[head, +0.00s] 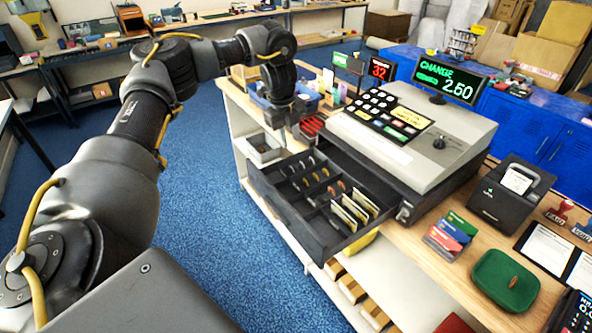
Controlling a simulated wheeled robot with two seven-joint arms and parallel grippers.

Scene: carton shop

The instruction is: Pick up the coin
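A small brown coin-like piece (514,282) is on the green dish (492,296) at the lower right. Several more coins (311,162) stand in the slots of the open black cash drawer (270,186), with upright notes (350,212) in its front part. I cannot tell which coin the task means. My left gripper (286,135) points down above the drawer's back left corner, left of the register. My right gripper is not in view.
A black printer (511,193) and a card stack (449,237) stand on the counter to the right. A blue bin (308,100) is behind my gripper. Blue floor is clear at left.

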